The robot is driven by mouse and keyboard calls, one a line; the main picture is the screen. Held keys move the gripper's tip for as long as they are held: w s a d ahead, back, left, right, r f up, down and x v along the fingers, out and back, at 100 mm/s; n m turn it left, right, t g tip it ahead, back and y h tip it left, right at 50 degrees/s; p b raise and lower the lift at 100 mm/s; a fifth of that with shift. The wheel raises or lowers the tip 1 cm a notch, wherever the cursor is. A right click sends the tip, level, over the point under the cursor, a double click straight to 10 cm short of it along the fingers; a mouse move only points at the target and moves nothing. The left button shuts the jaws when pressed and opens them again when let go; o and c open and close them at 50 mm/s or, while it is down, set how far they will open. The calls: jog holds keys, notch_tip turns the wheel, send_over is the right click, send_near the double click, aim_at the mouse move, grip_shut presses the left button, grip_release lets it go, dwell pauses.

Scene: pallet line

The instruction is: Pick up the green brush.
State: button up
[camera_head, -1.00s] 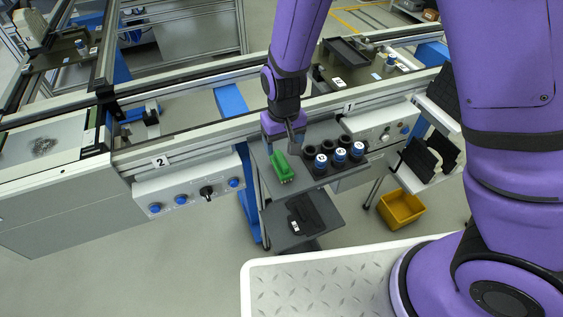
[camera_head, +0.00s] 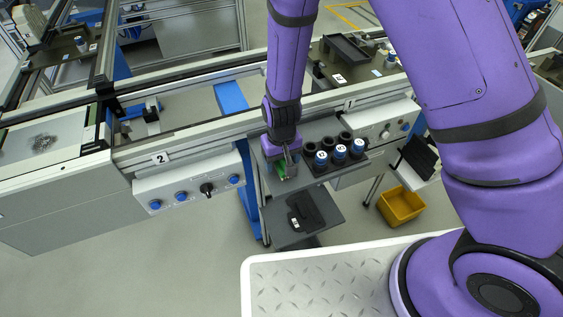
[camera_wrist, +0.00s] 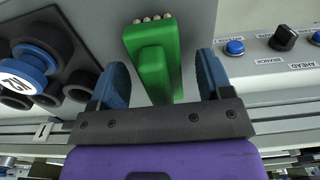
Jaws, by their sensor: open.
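The green brush (camera_wrist: 158,62) shows in the wrist view between the two blue fingers of my gripper (camera_wrist: 160,82), with a gap on each side of it. Its bristle tips show at the far end. In the head view the brush (camera_head: 281,171) lies on the upper grey shelf (camera_head: 313,177) of a small stand, mostly hidden by my gripper (camera_head: 286,166). My gripper is open, pointing down over the brush. I cannot tell exactly how deep the fingers reach around it.
A black holder (camera_head: 333,163) with several blue-capped items stands right of the brush. A control panel (camera_head: 190,188) with buttons is to the left. A black object (camera_head: 305,213) lies on the lower shelf. A yellow bin (camera_head: 401,205) sits on the floor.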

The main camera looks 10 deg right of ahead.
jog(key=c, duration=1)
jog(key=shift+c, duration=0.2)
jog(key=shift+r, duration=0.15)
